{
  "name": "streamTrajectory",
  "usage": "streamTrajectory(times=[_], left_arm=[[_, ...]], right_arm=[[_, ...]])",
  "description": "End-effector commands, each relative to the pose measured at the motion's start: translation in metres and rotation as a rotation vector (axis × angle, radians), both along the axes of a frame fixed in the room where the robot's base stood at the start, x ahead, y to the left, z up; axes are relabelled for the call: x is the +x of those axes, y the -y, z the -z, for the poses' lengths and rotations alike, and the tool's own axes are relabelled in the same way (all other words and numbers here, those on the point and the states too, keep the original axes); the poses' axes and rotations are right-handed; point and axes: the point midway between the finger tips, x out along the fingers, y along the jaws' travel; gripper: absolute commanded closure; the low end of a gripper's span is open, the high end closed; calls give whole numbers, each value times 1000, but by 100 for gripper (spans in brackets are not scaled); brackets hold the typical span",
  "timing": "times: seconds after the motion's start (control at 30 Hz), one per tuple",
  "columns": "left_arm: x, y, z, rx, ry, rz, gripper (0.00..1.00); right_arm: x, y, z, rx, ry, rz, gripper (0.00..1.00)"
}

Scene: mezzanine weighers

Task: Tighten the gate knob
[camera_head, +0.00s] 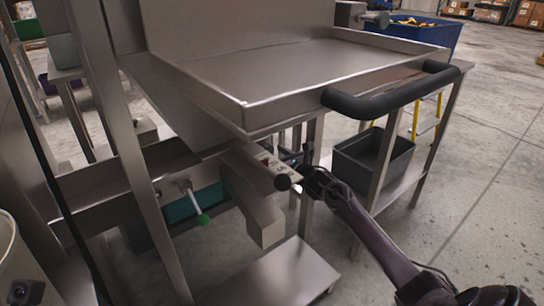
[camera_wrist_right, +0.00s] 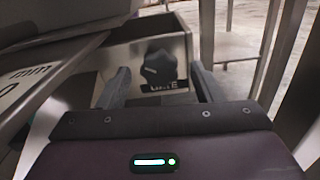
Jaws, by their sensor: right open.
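The gate knob (camera_wrist_right: 158,68) is dark and lobed, with a pale mark on its face. It sits on the front of a metal box in the right wrist view, above a dark label (camera_wrist_right: 165,87) whose text is partly hidden. My right gripper (camera_wrist_right: 160,72) is open, one finger on each side of the knob in the picture; contact cannot be told. My left gripper is out of view.
The steel tray (camera_head: 300,75) with its thick black handle (camera_head: 385,101) overhangs the right arm. A grey bin (camera_head: 372,160) stands on the side table's lower shelf. Open floor lies at right.

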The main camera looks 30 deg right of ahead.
Motion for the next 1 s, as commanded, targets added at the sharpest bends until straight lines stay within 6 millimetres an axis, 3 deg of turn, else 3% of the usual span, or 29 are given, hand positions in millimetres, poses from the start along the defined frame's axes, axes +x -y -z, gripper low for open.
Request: streamTrajectory(times=[0.13, 0.47, 0.8, 1.0], left_arm=[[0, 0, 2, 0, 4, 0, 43], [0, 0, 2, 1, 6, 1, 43], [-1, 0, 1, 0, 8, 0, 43], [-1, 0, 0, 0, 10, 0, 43]], right_arm=[[9, -1, 0, 1, 0, 0, 40], [11, -1, 0, 0, -1, 0, 42], [11, -1, 0, 0, -1, 0, 85], [11, -1, -1, 12, -2, -1, 85]])
